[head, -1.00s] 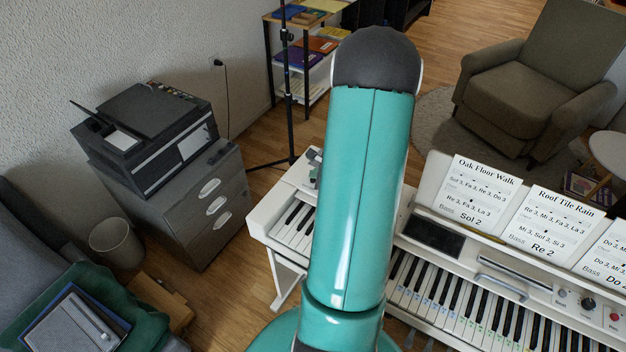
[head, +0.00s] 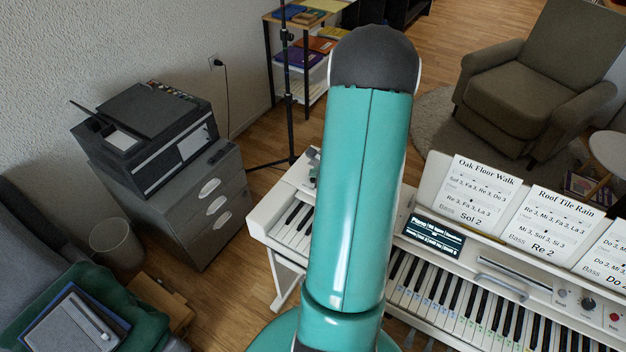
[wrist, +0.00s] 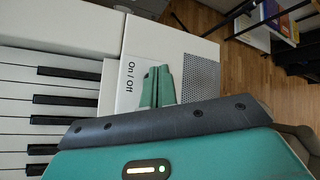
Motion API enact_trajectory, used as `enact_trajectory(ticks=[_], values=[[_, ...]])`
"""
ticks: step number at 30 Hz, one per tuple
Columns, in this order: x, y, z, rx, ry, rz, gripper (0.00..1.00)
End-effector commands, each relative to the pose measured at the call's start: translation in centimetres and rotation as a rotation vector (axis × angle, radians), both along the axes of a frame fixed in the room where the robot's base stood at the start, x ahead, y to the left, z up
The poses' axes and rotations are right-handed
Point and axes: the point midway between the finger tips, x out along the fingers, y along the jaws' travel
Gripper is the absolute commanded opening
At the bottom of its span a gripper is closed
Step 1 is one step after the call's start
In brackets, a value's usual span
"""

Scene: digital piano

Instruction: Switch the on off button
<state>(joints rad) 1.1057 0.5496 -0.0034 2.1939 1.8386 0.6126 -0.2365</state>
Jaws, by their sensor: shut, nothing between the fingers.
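The white digital piano (head: 280,211) stands in front of me, partly hidden behind my teal arm. Its display (head: 434,241) is lit with text. In the wrist view, the "On / Off" label (wrist: 129,78) is printed on the white panel at the end of the keys. My gripper (wrist: 157,72) is shut and empty, with its green fingertips on or just above the panel right beside the label. The on/off button itself is not visible; the fingers may be covering it. Whether the tips touch the panel I cannot tell.
A speaker grille (wrist: 200,76) lies just right of my fingers in the wrist view, and the keys (wrist: 50,100) lie to the left. Song sheets (head: 478,190) stand on the piano. A printer (head: 150,135) on a drawer cabinet stands at the left.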

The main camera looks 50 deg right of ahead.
Motion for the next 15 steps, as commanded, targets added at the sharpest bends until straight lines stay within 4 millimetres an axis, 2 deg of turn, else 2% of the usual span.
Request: enact_trajectory(ticks=[6, 15], values=[[-0.01, 0.01, 0.97, -0.001, 0.0, 0.001, 0.0], [0.0, 0.01, 1.13, -0.001, 0.0, 0.001, 0.0]])
